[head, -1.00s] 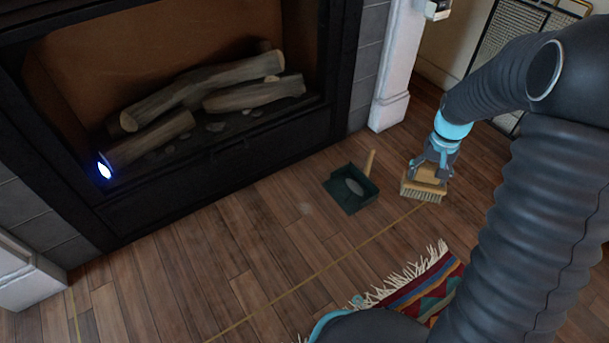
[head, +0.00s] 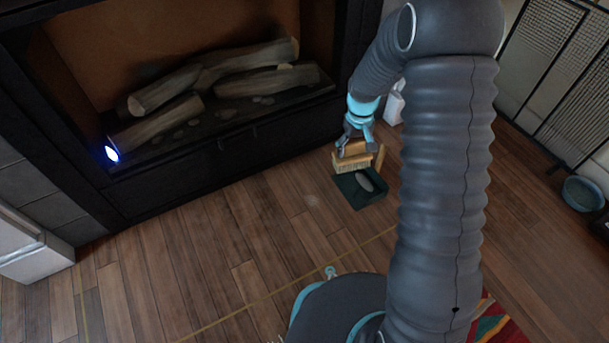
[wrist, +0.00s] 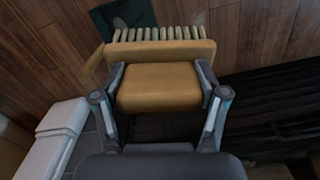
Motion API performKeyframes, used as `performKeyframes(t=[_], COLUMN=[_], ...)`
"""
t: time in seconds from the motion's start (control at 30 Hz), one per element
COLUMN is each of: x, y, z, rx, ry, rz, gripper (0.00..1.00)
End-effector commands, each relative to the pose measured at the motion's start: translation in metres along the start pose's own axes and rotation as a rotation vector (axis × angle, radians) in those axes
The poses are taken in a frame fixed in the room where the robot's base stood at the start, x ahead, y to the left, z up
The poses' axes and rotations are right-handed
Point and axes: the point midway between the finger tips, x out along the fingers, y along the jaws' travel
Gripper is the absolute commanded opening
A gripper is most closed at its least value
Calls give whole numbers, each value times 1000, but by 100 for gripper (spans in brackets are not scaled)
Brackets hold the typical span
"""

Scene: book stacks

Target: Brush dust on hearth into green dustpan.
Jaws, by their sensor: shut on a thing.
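The green dustpan (head: 347,190) lies on the wooden floor before the fireplace, and its corner shows in the wrist view (wrist: 122,18). A grey oval patch, apparently dust, lies inside it. Its wooden handle (head: 380,157) points away to the back right. My gripper (head: 357,146) is shut on the wooden block of a hand brush (head: 352,161), bristles down, at the dustpan's far side. Whether the bristles touch the pan or floor I cannot tell. In the wrist view the block (wrist: 158,88) sits between both fingers. A faint pale dust patch (head: 312,200) is on the floor left of the dustpan.
The fireplace (head: 200,185) with logs stands behind and left. A white pillar base (head: 395,103) is just beyond the gripper. A striped rug (head: 492,322) lies at the lower right, and a round bowl (head: 583,194) stands at the right. Floor left of the dustpan is clear.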

Motion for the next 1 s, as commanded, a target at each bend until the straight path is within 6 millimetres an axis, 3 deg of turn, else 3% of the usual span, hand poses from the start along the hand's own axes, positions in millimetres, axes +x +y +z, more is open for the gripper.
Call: performKeyframes(t=[0.2, 0.4, 0.6, 1.0], x=[74, 124, 146, 175], y=[-64, -106, -124, -126], z=[-25, -31, -31, -31], rx=[-349, -577, -670, -679], ry=[-7, -4, 0, -1], rz=[-2, -2, 0, -1], gripper=[22, 22, 22, 22])
